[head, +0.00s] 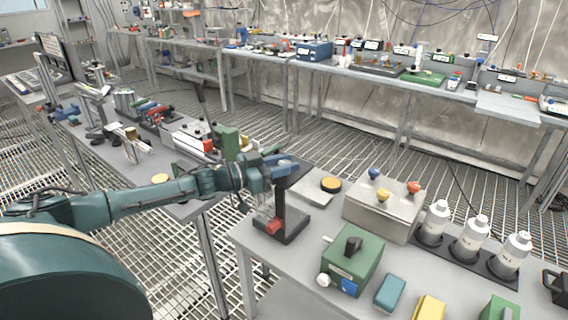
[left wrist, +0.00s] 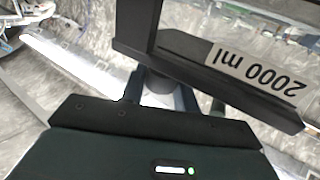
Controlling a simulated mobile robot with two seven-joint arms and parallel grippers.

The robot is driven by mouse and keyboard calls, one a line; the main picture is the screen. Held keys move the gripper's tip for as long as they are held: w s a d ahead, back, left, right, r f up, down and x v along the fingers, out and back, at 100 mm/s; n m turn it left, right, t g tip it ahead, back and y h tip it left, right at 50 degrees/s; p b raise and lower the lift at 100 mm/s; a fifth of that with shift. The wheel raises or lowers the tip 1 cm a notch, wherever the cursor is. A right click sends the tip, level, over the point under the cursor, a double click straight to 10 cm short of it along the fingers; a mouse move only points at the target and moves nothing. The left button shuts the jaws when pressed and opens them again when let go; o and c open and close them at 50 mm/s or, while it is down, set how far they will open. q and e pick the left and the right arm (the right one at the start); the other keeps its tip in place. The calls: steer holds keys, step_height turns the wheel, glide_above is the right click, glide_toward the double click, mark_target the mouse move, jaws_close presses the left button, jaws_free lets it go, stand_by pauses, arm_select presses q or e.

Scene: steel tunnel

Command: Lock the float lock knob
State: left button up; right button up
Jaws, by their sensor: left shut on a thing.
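A black upright stand (head: 281,210) with a flat dark base and a red block (head: 274,226) low on it stands at the near left corner of the right-hand table. My left gripper (head: 275,168) is at the top of this stand, partly hiding it. In the left wrist view a black arm with a white "2000 ml" label (left wrist: 258,72) crosses ahead of the gripper. My left gripper (left wrist: 162,92) is shut on a dark grey rounded part (left wrist: 157,82) beneath it, which looks like the float lock knob. Its turned position cannot be told. My right gripper is not in view.
The table also holds a grey box with coloured knobs (head: 380,212), a green box with a black handle (head: 352,262), several white bottles (head: 470,238) and a yellow disc (head: 331,184). Another cluttered table (head: 100,152) lies left, under my arm, with a gap between.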

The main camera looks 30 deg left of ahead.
arm_select(q)
steer(key=o, duration=0.8)
steer(key=shift+o, duration=0.7)
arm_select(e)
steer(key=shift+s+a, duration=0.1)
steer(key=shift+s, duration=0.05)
arm_select(q)
steer(key=shift+s+a+f, duration=0.1)
steer(key=shift+s, duration=0.15)
steer(key=v, duration=1.2)
steer(key=shift+s+a, duration=0.2)
steer(key=shift+s, duration=0.05)
